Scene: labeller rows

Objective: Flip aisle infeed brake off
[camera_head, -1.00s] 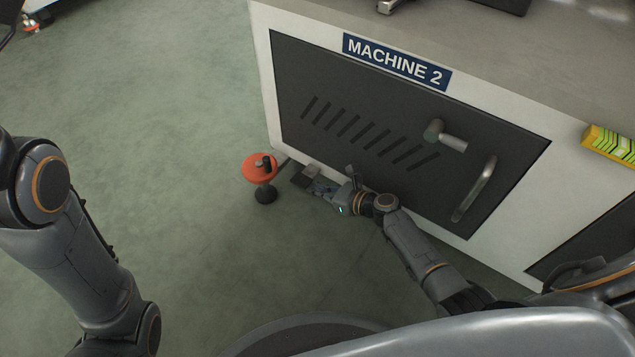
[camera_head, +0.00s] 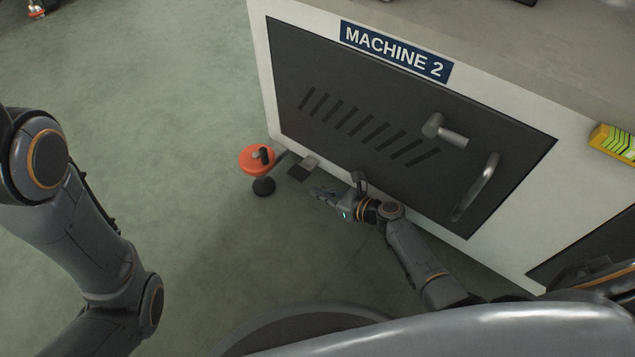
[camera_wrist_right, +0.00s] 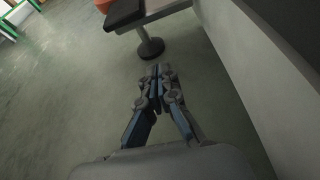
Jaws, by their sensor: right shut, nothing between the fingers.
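A low pedal-like piece (camera_head: 298,171), part dark and part light grey, sticks out at the foot of the Machine 2 cabinet near its left corner. I take it for the brake, but no label on it is readable. It also shows at the top of the right wrist view (camera_wrist_right: 126,13). Beside it is an orange disc (camera_head: 250,162) with a small dark handle, above a round black foot (camera_head: 263,187). My right gripper (camera_head: 318,191) is shut and empty, low by the cabinet, right of the pedal and apart from it. My left arm shows at left; its gripper is out of view.
The Machine 2 cabinet (camera_head: 262,75) stands along the right, with a dark door panel (camera_head: 360,90), a knob (camera_head: 440,130) and a bar handle (camera_head: 475,188). A yellow-green striped object (camera_head: 615,142) is at the right edge.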

